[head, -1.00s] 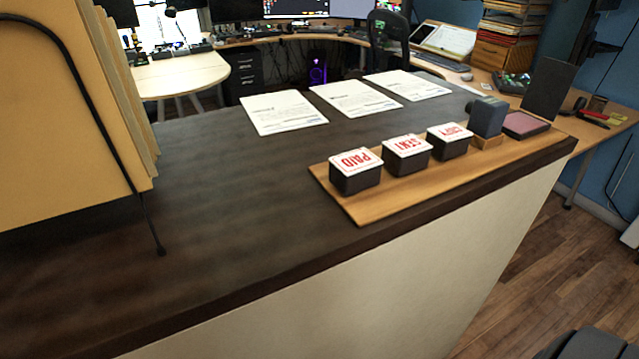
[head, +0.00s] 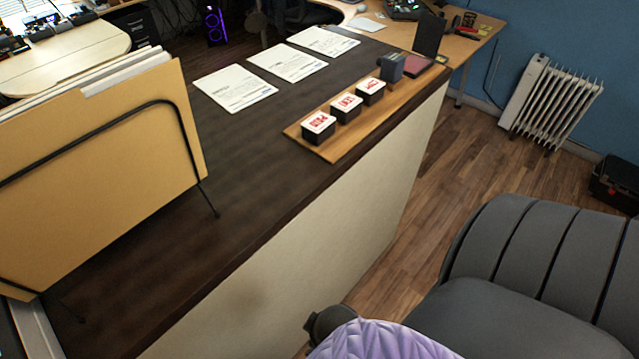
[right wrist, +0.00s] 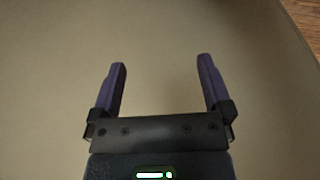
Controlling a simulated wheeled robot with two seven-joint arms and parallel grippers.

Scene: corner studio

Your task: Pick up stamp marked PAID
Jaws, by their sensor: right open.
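The stamp marked PAID (head: 318,127) is a black block with a white top and red lettering. It stands at the near left end of a wooden tray (head: 329,154) on the dark counter (head: 235,220). The SENT stamp (head: 347,108) and the COPY stamp (head: 371,91) stand behind it in a row. My right gripper (right wrist: 161,62) shows in the right wrist view, open and empty in front of a plain pale surface. No stamp shows in that view. My left gripper is in neither view.
A dark blue-grey block (head: 391,67) and an open ink pad (head: 426,62) are at the tray's far end. Paper sheets (head: 236,88) lie behind the stamps. A folder rack (head: 110,170) stands left. A grey chair (head: 540,270) is at lower right. The counter before the rack is clear.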

